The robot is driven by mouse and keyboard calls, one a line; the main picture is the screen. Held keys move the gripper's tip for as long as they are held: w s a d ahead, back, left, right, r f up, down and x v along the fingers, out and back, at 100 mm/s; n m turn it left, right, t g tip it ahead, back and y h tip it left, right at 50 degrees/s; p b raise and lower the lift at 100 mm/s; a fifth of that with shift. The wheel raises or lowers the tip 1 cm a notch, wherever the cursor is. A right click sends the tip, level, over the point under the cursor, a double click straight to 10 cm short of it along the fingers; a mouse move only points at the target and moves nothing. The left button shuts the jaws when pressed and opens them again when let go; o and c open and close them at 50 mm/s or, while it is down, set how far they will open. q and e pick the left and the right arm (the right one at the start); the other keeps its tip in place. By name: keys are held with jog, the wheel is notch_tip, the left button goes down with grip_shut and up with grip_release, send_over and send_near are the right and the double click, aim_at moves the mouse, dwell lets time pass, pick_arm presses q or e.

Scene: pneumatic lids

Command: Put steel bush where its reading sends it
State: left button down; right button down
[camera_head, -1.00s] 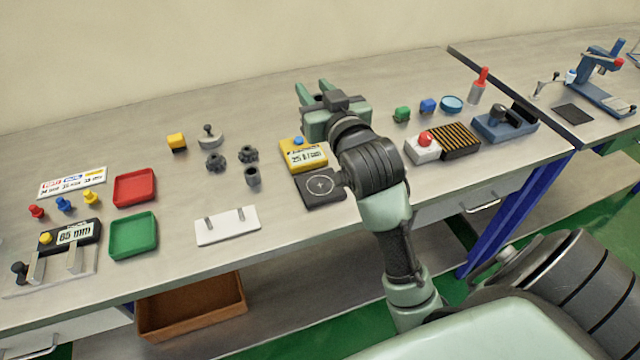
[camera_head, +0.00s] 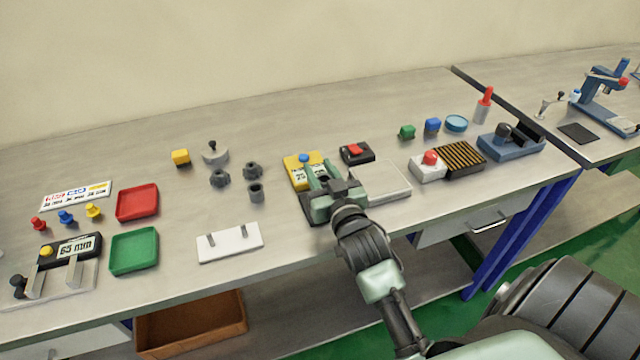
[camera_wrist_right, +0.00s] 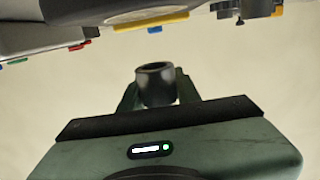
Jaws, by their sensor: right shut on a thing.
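My right gripper (camera_head: 322,176) is shut on a dark grey hollow bush, which shows between its fingers in the wrist view as the steel bush (camera_wrist_right: 155,84). The gripper is over the black pad (camera_head: 306,208) in front of the yellow gauge (camera_head: 297,172), hiding most of the pad and part of the display. Whether the bush touches the pad cannot be told. A label card (camera_head: 75,195) has red, blue and yellow headings with mm values. A red tray (camera_head: 137,203) and a green tray (camera_head: 134,251) are at left. My left gripper is not in view.
A similar dark bush (camera_head: 256,193) and knobbed parts (camera_head: 219,179) stand left of the gripper. A white pegged plate (camera_head: 230,243) is in front. A caliper reading 65 mm (camera_head: 72,250) is at left. A black box with red switch (camera_head: 356,152) and a blue dish (camera_head: 456,123) are right.

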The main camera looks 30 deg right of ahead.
jog(key=shift+f+p, duration=0.3)
jog(key=shift+f, duration=1.65)
jog(key=shift+f, duration=0.15)
jog(key=c, duration=1)
grip_release()
